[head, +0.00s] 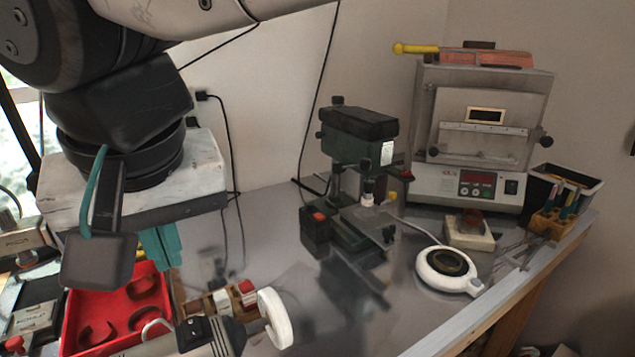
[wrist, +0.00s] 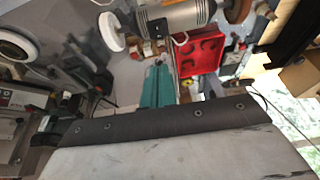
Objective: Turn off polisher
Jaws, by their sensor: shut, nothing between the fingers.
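The polisher (head: 220,335) is at the bottom of the head view, partly cut off by the frame edge. It has a grey motor body with a black switch (head: 193,330) on a box at its front and a white buffing wheel (head: 275,318) on its right end. In the wrist view the polisher (wrist: 172,16) is at the top, with its switch (wrist: 181,38) and a brown wheel at its other end. I cannot tell whether the wheels spin. My gripper (head: 163,268), with teal fingers, is shut and empty, apart from the polisher on its far side; its fingers also show in the wrist view (wrist: 157,70).
A red tray (head: 68,330) with dark curved pieces lies left of the polisher. A small green drill press (head: 358,135), a grey furnace (head: 480,130) and a round white device (head: 425,268) stand to the right. Bare metal bench top (head: 275,225) lies between.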

